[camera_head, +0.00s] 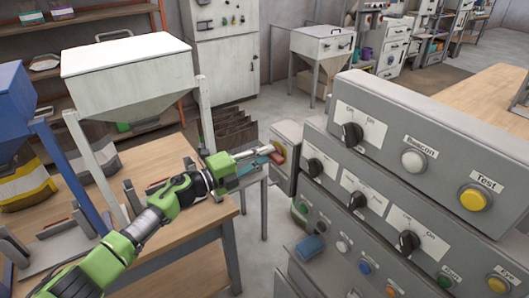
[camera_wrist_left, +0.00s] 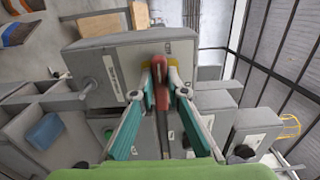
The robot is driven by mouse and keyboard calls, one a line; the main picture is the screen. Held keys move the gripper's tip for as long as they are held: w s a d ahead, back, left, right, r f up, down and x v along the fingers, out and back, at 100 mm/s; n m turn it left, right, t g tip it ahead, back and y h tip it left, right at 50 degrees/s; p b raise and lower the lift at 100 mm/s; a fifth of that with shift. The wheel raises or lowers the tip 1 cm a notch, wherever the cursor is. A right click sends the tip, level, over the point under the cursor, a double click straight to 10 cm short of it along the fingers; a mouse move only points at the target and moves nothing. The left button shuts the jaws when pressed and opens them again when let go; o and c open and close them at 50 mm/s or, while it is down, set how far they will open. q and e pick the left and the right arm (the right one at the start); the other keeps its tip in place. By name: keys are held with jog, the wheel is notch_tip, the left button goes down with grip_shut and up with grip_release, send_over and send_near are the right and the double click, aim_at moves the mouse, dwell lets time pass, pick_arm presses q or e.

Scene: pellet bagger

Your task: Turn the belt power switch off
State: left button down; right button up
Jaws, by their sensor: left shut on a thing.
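The belt power switch appears to be the red handle on a yellow plate (camera_head: 281,146), on the side of a grey box (camera_head: 287,131) at the left end of the control panel. In the left wrist view the red handle (camera_wrist_left: 160,90) stands between the two fingertips, in front of the grey box face (camera_wrist_left: 110,62). My left gripper (camera_head: 270,152) reaches in from the left and is shut on the red handle. It also shows in the left wrist view (camera_wrist_left: 162,92), with a finger on each side of the handle. The label by the switch is too small to read. My right gripper is not in view.
The grey control panel (camera_head: 420,120), with several black knobs and coloured buttons, stands right of the gripper. A white hopper (camera_head: 130,75) and a wooden table (camera_head: 190,225) lie to the left. A dark slotted rack (camera_head: 233,130) is behind the gripper.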

pick_arm(q)
jog(key=shift+r, duration=0.1)
dwell(0.5)
jog(key=c, duration=2)
grip_release()
jog(key=shift+d, duration=0.1)
jog(key=v, duration=1.2)
